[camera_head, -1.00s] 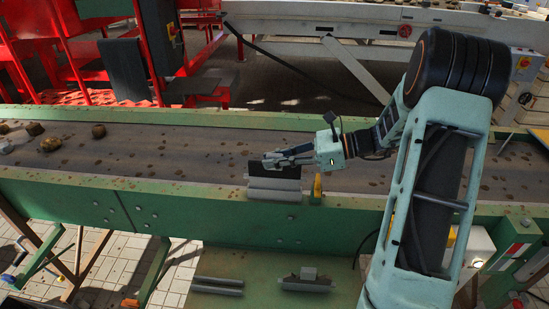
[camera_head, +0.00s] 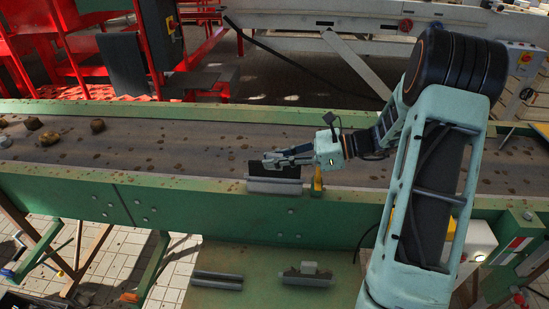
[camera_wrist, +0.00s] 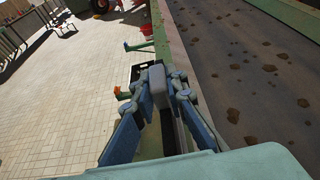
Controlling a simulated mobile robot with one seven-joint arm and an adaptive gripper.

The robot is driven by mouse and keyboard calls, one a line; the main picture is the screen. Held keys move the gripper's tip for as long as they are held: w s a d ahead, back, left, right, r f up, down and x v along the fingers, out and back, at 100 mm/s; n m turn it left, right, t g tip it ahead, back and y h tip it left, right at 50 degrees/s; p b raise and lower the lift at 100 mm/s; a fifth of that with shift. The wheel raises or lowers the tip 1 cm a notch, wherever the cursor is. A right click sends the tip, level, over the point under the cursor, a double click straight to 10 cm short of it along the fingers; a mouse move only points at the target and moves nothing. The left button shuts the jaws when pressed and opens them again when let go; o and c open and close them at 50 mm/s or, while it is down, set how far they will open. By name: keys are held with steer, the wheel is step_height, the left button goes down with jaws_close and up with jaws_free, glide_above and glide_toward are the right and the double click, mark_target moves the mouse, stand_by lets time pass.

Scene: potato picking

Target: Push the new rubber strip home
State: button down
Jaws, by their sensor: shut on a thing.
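A black strip (camera_head: 262,169) stands upright at the near edge of the conveyor, just behind a grey holder bar (camera_head: 274,186) on the green side rail. My gripper (camera_head: 272,162) reaches in from the right, its fingers at the strip's top. In the wrist view, my gripper (camera_wrist: 158,90) is shut on a grey block (camera_wrist: 157,88) between the fingertips. A dark strip shows below and behind the block there. Whether the block touches the strip, and how deep the strip sits, I cannot tell.
A yellow upright piece (camera_head: 318,181) stands just right of the holder. A few potatoes (camera_head: 97,126) lie on the belt (camera_head: 200,150) at far left. On the green shelf below are grey bars (camera_head: 217,280) and a holder with a pale block (camera_head: 309,268).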

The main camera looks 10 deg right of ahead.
steer(key=shift+f, duration=0.25)
steer(key=c, duration=1.8)
jaws_free()
steer(key=shift+c, duration=0.2)
steer(key=v, duration=1.2)
